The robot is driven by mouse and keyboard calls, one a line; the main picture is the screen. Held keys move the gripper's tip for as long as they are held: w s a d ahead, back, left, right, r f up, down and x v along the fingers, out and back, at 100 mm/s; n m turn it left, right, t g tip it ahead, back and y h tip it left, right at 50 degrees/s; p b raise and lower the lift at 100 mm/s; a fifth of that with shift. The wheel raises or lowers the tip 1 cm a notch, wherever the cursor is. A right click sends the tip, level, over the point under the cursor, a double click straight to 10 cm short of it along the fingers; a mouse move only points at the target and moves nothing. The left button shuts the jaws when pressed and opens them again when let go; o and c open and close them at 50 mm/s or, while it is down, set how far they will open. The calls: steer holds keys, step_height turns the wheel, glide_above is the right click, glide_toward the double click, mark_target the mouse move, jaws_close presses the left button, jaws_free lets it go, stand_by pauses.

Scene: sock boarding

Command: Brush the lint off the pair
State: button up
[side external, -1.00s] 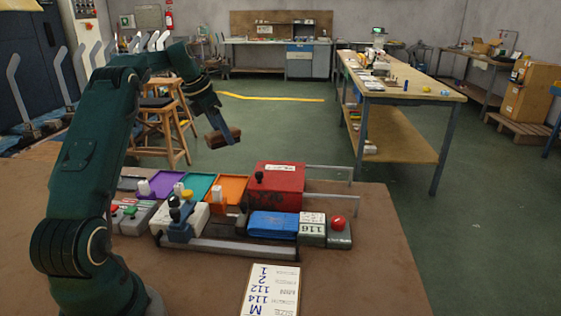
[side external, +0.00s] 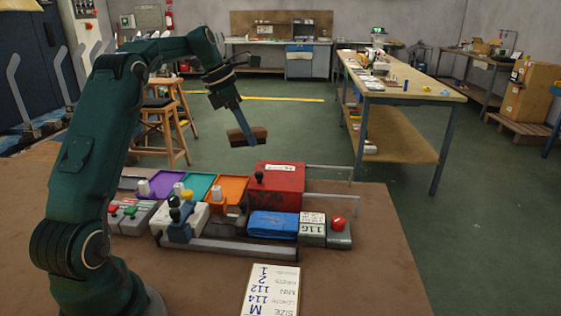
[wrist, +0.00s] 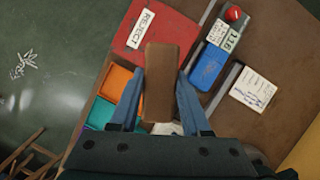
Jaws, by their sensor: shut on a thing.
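A brown block-shaped brush (side external: 247,137) is held in the air by my gripper (side external: 243,127), above and behind the red box. In the wrist view the brush (wrist: 162,80) sits between the two blue-grey fingers of my gripper (wrist: 160,92), which are shut on it. A blue folded piece (side external: 272,224), which looks like the pair, lies flat on the bench to the left of the block marked 116. It also shows in the wrist view (wrist: 207,66), to the right of the brush. The brush is clear of it. Any lint is too small to see.
A red box marked REJECT (wrist: 150,30) stands behind the blue piece. Purple (side external: 160,184), teal (side external: 196,187) and orange (side external: 231,189) trays lie to its left. A red button (side external: 337,223) is at the right. A size card (side external: 271,290) lies at the front. The bench's right side is clear.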

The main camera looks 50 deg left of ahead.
steer(key=s+d+m+g+h, duration=0.1)
steer(key=d+m, duration=0.4)
steer(key=d, duration=0.5)
glide_toward(282, 214)
steer(key=shift+h, duration=0.4)
steer(key=shift+s+a+f+x, duration=0.1)
steer(key=shift+a+x, duration=0.1)
steer(key=shift+x, duration=0.8)
steer(key=shift+s+a+f+x, duration=0.1)
steer(key=shift+a+x, duration=0.1)
steer(key=shift+x, duration=0.75)
steer(key=shift+s+a+f+x, duration=0.1)
steer(key=shift+s+a+x, duration=0.1)
steer(key=shift+x, duration=0.8)
steer(key=shift+s+d, duration=1.25)
steer(key=shift+d, duration=0.15)
steer(key=shift+w+a, duration=1.3)
steer(key=shift+a, duration=0.1)
steer(key=shift+w+d, duration=0.15)
steer(key=shift+w, duration=0.1)
steer(key=shift+w+d, duration=0.25)
steer(key=shift+d, duration=0.05)
steer(key=shift+s+d, duration=1.25)
steer(key=shift+s, duration=0.1)
steer(key=shift+w+a, duration=1.25)
steer(key=shift+a, duration=0.05)
step_height(282, 214, up, 8)
steer(key=shift+r, duration=0.1)
